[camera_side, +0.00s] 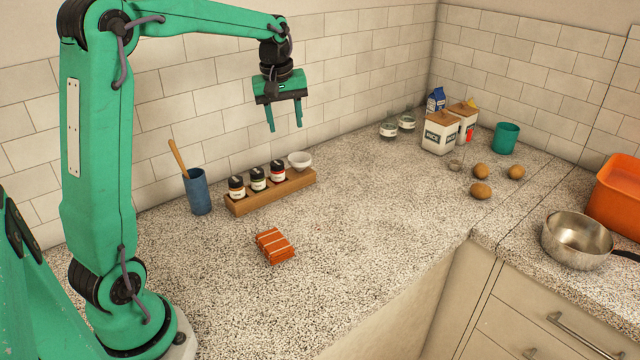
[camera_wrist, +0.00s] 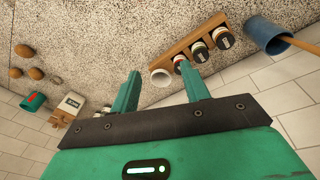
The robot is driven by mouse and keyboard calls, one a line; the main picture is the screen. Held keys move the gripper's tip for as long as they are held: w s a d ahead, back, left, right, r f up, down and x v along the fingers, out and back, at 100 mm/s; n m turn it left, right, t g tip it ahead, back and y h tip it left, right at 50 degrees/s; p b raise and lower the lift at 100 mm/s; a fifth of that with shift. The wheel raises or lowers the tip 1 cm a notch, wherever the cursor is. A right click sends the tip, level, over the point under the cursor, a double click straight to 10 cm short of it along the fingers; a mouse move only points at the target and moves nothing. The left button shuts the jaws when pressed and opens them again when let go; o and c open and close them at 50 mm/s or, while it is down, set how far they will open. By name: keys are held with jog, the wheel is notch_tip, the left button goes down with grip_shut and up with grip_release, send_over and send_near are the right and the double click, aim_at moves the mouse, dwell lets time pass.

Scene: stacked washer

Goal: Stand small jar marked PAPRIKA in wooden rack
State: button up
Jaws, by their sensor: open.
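The wooden rack (camera_side: 240,208) stands on the counter near the tiled wall; it also shows in the wrist view (camera_wrist: 181,47). Three small dark-capped jars stand upright in it: a left one (camera_side: 237,189), a middle one (camera_side: 258,180) and a right one (camera_side: 277,172). Their labels are too small to read, so I cannot tell which is PAPRIKA. A small white bowl (camera_side: 300,160) is at the rack's right end; I cannot tell whether it rests on it. My gripper (camera_side: 285,128) is open and empty, fingers pointing down, well above the rack.
A blue cup (camera_side: 199,192) with a wooden spoon stands left of the rack. An orange striped block (camera_side: 275,246) lies in front. Canisters (camera_side: 439,133), potatoes (camera_side: 480,191), a teal cup (camera_side: 506,136) and a metal pan (camera_side: 577,240) are to the right. The middle counter is clear.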

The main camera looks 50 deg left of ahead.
jog(key=s+d+r+m+t, duration=0.25)
jog(key=s+d+m, duration=0.35)
jog(key=s+d, duration=0.5)
jog(key=s+d+f+m+t, duration=0.1)
jog(key=s+d+f+m, duration=0.2)
jog(key=s+d+m, duration=0.3)
jog(key=s, duration=0.4)
jog(key=shift+s+h, duration=0.15)
jog(key=shift+h, duration=0.15)
